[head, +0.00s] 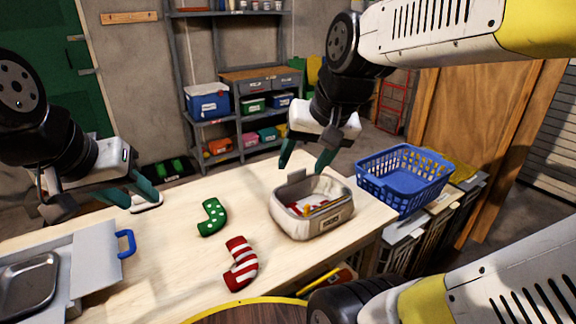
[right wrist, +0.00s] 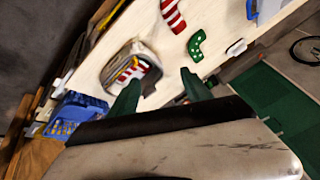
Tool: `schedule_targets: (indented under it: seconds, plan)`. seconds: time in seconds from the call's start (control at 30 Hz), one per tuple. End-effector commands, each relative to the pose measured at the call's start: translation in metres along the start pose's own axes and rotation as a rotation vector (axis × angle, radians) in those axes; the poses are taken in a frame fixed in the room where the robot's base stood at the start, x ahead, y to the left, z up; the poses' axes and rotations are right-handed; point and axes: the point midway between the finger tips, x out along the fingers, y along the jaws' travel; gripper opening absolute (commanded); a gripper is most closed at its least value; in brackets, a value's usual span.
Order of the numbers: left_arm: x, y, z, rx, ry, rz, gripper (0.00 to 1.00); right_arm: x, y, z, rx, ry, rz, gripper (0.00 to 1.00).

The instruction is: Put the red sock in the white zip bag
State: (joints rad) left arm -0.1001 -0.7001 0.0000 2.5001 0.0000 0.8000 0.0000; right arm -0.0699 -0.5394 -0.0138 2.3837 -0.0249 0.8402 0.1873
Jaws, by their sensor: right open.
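A red-and-white striped sock (head: 241,264) lies on the table's near middle; it also shows at the top of the right wrist view (right wrist: 173,15). The white zip bag (head: 312,222) stands open on the table's right part, with red, white and yellow items inside that I cannot name. In the right wrist view the bag (right wrist: 151,87) shows red-and-white stripes inside. My right gripper (head: 305,160) is open and empty, above the bag's far side. My left gripper (head: 112,195) hangs over the table's far left; its jaw opening is unclear.
A green dotted sock (head: 212,217) lies beyond the striped one. A grey box with a blue handle (head: 126,243) and a metal tray (head: 28,280) are at the left. A blue basket (head: 405,180) stands right of the bag. The table between the left box and socks is clear.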

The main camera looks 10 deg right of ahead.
Motion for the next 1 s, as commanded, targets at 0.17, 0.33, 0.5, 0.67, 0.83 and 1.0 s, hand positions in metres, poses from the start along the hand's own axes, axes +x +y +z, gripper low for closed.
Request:
schedule_targets:
  seconds: [0.17, 0.33, 0.5, 0.67, 0.83, 1.0]
  plan:
    - [0.000, 0.000, 0.000, 0.000, 0.000, 0.000, 0.36, -0.009, -0.008, 0.030, -0.170, 0.068, -0.034, 0.57]
    - [0.000, 0.000, 0.000, 0.000, 0.000, 0.000, 0.36, -0.010, -0.009, 0.037, -0.214, 0.082, -0.040, 0.57]
    - [0.000, 0.000, 0.000, 0.000, 0.000, 0.000, 0.36, -0.010, -0.009, 0.037, -0.213, 0.082, -0.040, 0.57]
    - [0.000, 0.000, 0.000, 0.000, 0.000, 0.000, 0.36, -0.010, -0.009, 0.036, -0.212, 0.082, -0.040, 0.57]
    - [0.000, 0.000, 0.000, 0.000, 0.000, 0.000, 0.36, -0.010, -0.009, 0.036, -0.211, 0.082, -0.040, 0.57]
    - [0.000, 0.000, 0.000, 0.000, 0.000, 0.000, 0.36, -0.010, -0.009, 0.036, -0.210, 0.082, -0.039, 0.57]
